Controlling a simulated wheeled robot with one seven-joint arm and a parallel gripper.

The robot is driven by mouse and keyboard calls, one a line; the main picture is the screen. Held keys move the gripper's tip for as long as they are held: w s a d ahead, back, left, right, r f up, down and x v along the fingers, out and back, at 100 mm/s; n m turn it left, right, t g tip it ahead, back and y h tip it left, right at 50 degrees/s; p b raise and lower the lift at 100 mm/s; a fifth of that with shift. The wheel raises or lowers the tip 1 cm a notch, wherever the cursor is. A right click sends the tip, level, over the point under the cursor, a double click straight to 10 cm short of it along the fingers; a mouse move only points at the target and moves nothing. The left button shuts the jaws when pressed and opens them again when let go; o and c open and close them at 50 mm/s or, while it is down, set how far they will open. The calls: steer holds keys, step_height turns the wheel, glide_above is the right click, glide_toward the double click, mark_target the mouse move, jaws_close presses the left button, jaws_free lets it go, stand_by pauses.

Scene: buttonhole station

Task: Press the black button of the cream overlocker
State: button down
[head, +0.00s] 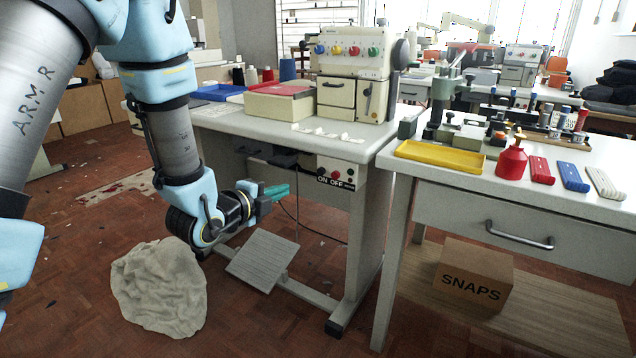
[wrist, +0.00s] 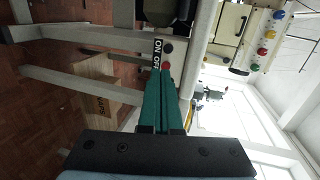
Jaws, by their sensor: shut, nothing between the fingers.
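The cream overlocker (head: 353,62) stands on the left white table. Its switch box (head: 345,165) hangs under the table's front edge, with an ON OFF label that also shows in the wrist view (wrist: 157,55). The black button (head: 321,171) sits above ON, left of a red button (head: 336,175). In the wrist view the black button (wrist: 168,48) shows as a dark disc just beyond the fingertips. My gripper (head: 287,189), with green fingers, is shut and empty. It is left of and slightly below the box, apart from it in the head view. The wrist view also shows the fingers (wrist: 160,82).
A grey foot pedal (head: 263,260) and crumpled cloth (head: 160,288) lie below my gripper. The right table holds a yellow tray (head: 440,155) and red oil can (head: 511,160); a SNAPS carton (head: 474,272) sits beneath. The space just before the switch box looks clear.

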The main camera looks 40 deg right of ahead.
mark_target(320, 174)
steer(key=shift+s+d, duration=0.15)
steer(key=shift+d, duration=0.05)
steer(key=shift+d, duration=0.1)
steer(key=x, duration=0.8)
steer(key=r+p+x, duration=0.1)
steer(key=x, duration=0.4)
steer(key=shift+d, duration=0.4)
